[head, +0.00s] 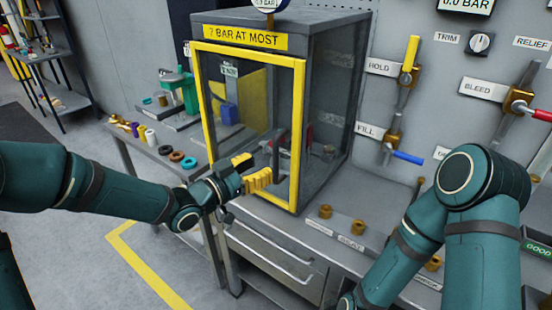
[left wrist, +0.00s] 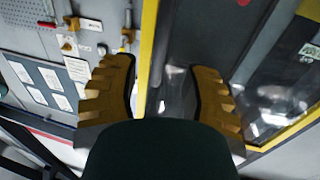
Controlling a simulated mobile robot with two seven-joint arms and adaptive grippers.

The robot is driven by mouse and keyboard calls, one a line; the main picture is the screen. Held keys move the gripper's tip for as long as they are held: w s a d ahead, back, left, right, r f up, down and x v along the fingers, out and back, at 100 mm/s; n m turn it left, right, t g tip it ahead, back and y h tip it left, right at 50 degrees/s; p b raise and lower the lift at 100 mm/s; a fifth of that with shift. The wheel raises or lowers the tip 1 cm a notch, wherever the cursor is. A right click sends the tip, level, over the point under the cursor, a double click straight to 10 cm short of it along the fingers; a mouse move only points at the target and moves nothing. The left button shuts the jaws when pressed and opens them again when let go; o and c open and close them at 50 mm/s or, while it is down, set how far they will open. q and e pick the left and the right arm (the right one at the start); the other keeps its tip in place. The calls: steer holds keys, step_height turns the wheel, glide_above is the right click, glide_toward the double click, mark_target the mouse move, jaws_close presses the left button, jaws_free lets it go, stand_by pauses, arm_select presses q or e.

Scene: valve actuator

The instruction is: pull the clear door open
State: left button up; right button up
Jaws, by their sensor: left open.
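The clear door (head: 230,137) has a yellow frame and closes the front of a grey cabinet under a sign reading "? BAR AT MOST". It looks shut. A dark upright handle (head: 282,145) shows near the door's right side. My left gripper (head: 262,175), with yellow fingers, is open in front of the lower right of the door, close to the handle. In the left wrist view the open fingers (left wrist: 165,95) stand either side of the yellow door frame (left wrist: 147,45) and dark pane. I cannot tell whether they touch. My right gripper is out of view.
A side table (head: 150,150) with rings and small parts stands left of the cabinet. The wall at right carries valve levers, including a yellow one (head: 411,53) and a blue one (head: 408,157). Brass fittings (head: 357,226) sit on the bench. Drawers (head: 270,265) are below.

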mark_target(274, 159)
arm_select(q)
steer(key=x, duration=0.6)
jaws_close()
